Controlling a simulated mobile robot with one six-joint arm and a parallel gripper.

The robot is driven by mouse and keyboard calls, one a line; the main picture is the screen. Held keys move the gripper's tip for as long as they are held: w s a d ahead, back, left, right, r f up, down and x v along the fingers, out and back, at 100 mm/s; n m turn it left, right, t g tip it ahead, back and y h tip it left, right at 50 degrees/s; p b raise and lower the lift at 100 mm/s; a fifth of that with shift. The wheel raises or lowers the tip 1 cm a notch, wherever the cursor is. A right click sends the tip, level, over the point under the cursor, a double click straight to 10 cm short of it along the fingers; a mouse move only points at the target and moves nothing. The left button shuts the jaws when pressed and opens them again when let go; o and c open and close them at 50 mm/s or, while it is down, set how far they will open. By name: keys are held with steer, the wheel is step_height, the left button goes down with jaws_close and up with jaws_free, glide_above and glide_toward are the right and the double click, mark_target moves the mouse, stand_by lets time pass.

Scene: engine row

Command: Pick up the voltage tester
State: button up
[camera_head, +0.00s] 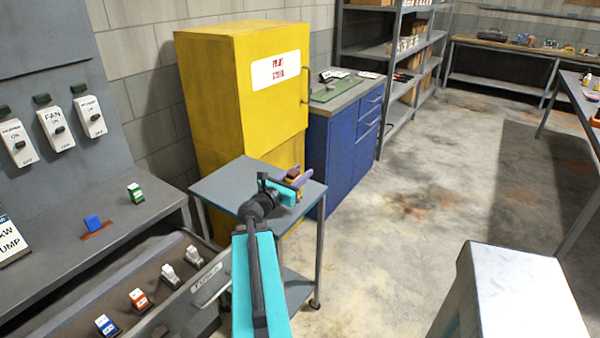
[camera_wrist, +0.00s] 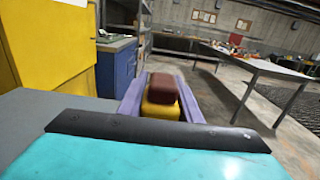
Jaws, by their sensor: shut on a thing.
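The voltage tester, a small yellow block with a dark red top (camera_wrist: 162,95), is between the purple fingers of my gripper (camera_wrist: 162,103) in the wrist view. The fingers lie along its left and right sides and are shut on it. In the head view my gripper (camera_head: 295,179) shows over the right part of a grey cart top (camera_head: 232,188), with the tester's dark red end (camera_head: 293,172) just visible. The tester's lower part is hidden behind my wrist, and I cannot tell how far above the cart top it is.
A yellow cabinet (camera_head: 215,90) stands behind the cart. A blue drawer cabinet (camera_head: 342,150) is to its right. A grey bench with an open drawer (camera_head: 130,290) of small switches is at left. A pale-topped stand (camera_head: 520,290) is at lower right. The middle floor is clear.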

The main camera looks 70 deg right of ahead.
steer(key=shift+s+a+r+p, duration=0.25)
steer(key=shift+a+p, duration=0.15)
steer(key=shift+p, duration=0.55)
steer(key=a+p, duration=0.1)
steer(key=p, duration=0.5)
steer(key=shift+s+p, duration=0.2)
steer(key=shift+p, duration=0.15)
steer(key=p, duration=0.3)
steer(key=shift+s+a+r, duration=0.1)
steer(key=shift+a, duration=0.25)
steer(key=shift+s+a+p, duration=0.1)
steer(key=shift+a+p, duration=0.25)
steer(key=shift+p, duration=0.9)
steer(key=shift+f, duration=0.2)
